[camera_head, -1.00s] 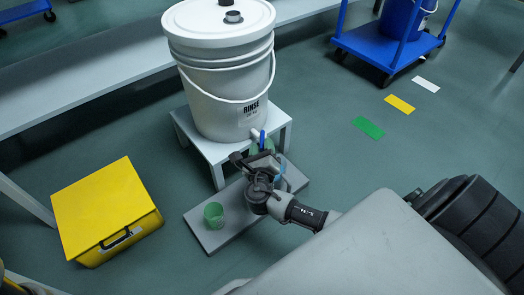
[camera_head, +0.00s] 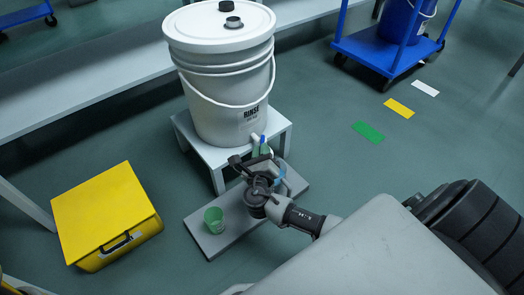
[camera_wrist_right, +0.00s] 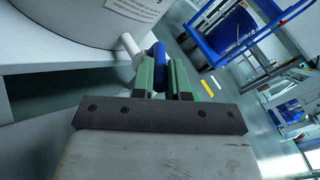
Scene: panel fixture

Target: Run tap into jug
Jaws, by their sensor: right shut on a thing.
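The white bucket marked RINSE (camera_head: 225,95) stands on a small white stand. Its tap, a short white spout (camera_wrist_right: 131,46) with a blue lever (camera_wrist_right: 158,56), comes out low on the bucket's side. My right gripper (camera_head: 265,149) is at the tap; in the wrist view its green fingers (camera_wrist_right: 161,76) are shut on the blue lever. The green, see-through jug (camera_head: 213,220) stands upright on a grey board (camera_head: 233,236), to the left of my right wrist and apart from it. I cannot see any water. My left gripper is not in view.
A yellow box (camera_head: 105,208) with a black handle is on the floor at left. A long pale bench (camera_head: 90,82) runs behind the bucket. A blue cart (camera_head: 385,52) stands at the upper right, near coloured floor strips. The floor at right centre is clear.

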